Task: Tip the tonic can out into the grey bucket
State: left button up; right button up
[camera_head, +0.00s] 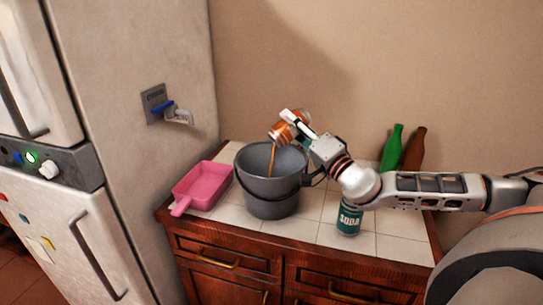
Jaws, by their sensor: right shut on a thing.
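My right gripper (302,124) is shut on an orange can (282,133), the tonic can by the task, though I cannot read its label. The can is tilted with its mouth down to the left, above the grey bucket (270,204). A thin orange-brown stream (272,160) runs from the can down into the bucket. The bucket stands upright on the tiled counter, its inside partly visible. My left gripper is not in view.
A pink dustpan-like tray (203,185) lies left of the bucket. A green SODA can (348,218) stands below my right forearm. A green bottle (391,148) and a brown bottle (413,150) stand behind the arm. A fridge (105,120) fills the left. Bare tiles (309,229) lie at the front.

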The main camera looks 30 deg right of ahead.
jog(key=shift+a+n+p, duration=0.15)
jog(key=shift+n+p, duration=0.25)
jog(key=shift+n, duration=0.1)
jog(key=n+p, duration=0.1)
jog(key=p, duration=0.1)
jog(key=r+n+y+p, duration=0.1)
jog(key=p, duration=0.2)
jog(key=shift+a+r+g, duration=0.1)
jog(key=shift+a+g, duration=0.2)
jog(key=shift+a, duration=0.05)
jog(key=shift+a+n+p, duration=0.1)
jog(key=shift+n+p, duration=0.2)
jog(key=shift+p, duration=0.25)
jog(key=shift+a+f, duration=0.1)
jog(key=shift+f, duration=0.15)
jog(key=shift+w+a+n, duration=0.1)
jog(key=shift+a+n, duration=0.05)
jog(key=shift+n, duration=0.25)
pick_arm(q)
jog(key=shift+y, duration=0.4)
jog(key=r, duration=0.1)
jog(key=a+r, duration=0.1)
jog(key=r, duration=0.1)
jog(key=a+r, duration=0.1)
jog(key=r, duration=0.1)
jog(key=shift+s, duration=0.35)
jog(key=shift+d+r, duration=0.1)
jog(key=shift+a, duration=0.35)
pick_arm(e)
jog(key=shift+n, duration=0.3)
